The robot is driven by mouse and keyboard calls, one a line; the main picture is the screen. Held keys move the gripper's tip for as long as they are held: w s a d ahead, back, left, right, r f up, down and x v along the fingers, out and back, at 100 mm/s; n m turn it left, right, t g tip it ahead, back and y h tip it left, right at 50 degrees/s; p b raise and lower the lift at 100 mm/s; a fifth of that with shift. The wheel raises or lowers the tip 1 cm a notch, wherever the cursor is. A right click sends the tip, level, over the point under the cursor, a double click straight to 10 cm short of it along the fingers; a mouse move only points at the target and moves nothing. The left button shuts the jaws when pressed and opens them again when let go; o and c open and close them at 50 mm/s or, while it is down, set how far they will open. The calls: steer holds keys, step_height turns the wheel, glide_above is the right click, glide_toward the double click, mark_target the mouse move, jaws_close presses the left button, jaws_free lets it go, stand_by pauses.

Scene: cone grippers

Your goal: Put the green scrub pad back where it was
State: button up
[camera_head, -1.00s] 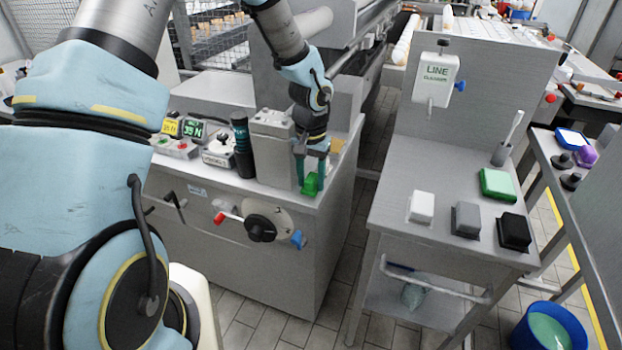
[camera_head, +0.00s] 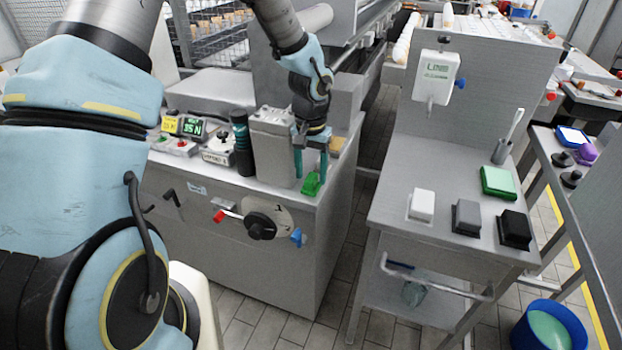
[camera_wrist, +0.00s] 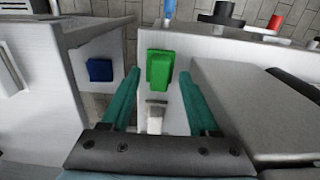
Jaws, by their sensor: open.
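A small green block (camera_head: 311,184), which looks like the scrub pad, stands at the front right edge of the grey machine cabinet top (camera_head: 215,180). My gripper (camera_head: 310,172) is open just above and behind it, pointing down. In the wrist view the green block (camera_wrist: 159,69) shows ahead of the gap between the two teal fingers (camera_wrist: 159,74), with clear space on both sides. I see no finger touching it. A second green pad, flat with a lighter top (camera_head: 499,182), lies on the right-hand metal table (camera_head: 400,205).
A tall grey block (camera_head: 272,150) and a dark cylinder (camera_head: 242,145) stand left of my gripper. White (camera_head: 422,204), grey (camera_head: 466,216) and black (camera_head: 514,229) blocks line the right table's front. A floor gap separates cabinet and table. A blue bucket (camera_head: 548,330) stands lower right.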

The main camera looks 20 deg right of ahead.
mark_target(311, 177)
step_height(311, 177, up, 10)
steer(key=b, duration=0.1)
steer(key=shift+b, duration=0.3)
stand_by(0.3)
